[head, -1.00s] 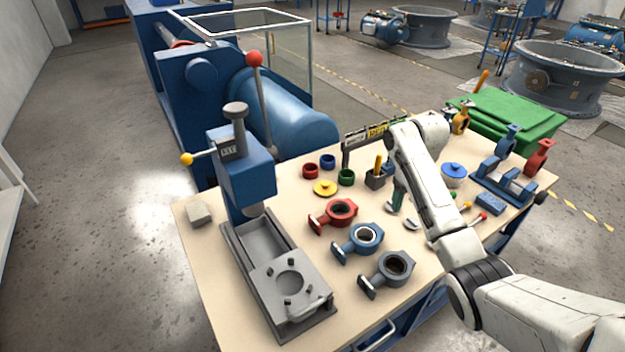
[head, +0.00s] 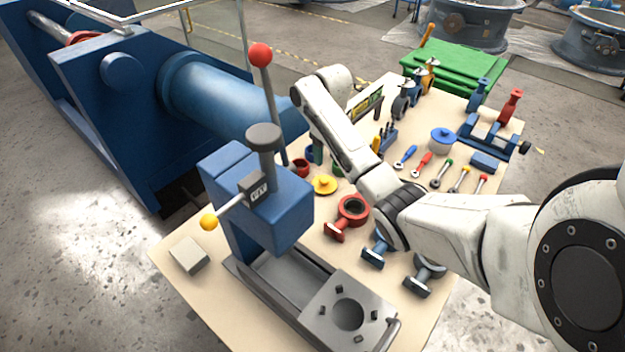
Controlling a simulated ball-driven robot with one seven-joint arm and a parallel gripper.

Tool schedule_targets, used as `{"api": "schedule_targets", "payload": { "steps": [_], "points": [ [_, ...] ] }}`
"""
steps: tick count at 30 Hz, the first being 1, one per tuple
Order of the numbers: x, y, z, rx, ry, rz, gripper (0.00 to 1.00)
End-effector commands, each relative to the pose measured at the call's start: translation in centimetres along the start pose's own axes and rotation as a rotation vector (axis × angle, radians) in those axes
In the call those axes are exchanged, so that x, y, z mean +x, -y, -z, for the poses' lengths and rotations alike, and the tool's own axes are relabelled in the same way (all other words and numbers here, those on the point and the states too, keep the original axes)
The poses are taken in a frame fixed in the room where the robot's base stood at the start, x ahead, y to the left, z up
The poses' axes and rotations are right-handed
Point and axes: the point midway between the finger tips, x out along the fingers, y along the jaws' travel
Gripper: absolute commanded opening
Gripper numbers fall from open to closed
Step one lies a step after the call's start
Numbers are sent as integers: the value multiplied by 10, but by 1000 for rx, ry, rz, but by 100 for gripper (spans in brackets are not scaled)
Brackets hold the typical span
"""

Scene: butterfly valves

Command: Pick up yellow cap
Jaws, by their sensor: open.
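The yellow cap (head: 324,185) is a round, flat disc with a small raised middle. It lies on the tan bench top, left of my arm.
A red ring (head: 300,168) sits just left of the cap. The blue press (head: 255,195) rises at the left. Tools and a blue-lidded pot (head: 444,138) lie to the right.

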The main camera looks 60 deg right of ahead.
Motion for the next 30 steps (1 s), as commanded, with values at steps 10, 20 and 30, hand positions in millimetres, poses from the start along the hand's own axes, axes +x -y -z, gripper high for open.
{"api": "schedule_targets", "payload": {
  "steps": [10,20,30],
  "points": [
    [46,0,-1,1,2,1,61],
    [79,6,2,1,6,-1,61],
    [102,6,3,1,0,0,61]
  ]
}}
